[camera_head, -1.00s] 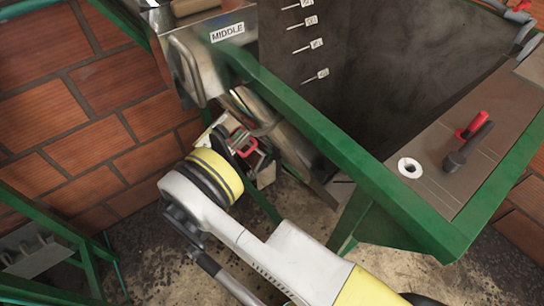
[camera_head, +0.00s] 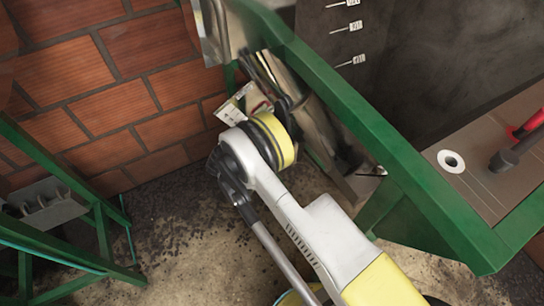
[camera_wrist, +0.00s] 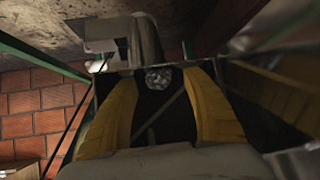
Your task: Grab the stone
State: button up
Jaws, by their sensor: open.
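A small grey, rough stone (camera_wrist: 158,78) shows in the wrist view, ahead of my gripper (camera_wrist: 160,88) and between its two yellow fingers. The fingers are spread apart, with dark space between them and nothing visibly clamped. I cannot tell how far beyond the fingertips the stone lies, or what it rests on. In the head view my arm reaches in beside the green frame, and its wrist hides most of the gripper. I cannot make out the stone there.
A green frame (camera_head: 350,115) with a large grey tank (camera_head: 440,45) stands right of my arm. A brick wall (camera_head: 110,90) stands behind. Another green stand (camera_head: 65,265) is at lower left. Bare floor (camera_head: 190,250) lies between.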

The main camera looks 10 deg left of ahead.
jog(key=shift+w, duration=0.1)
grip_shut()
dwell(0.3)
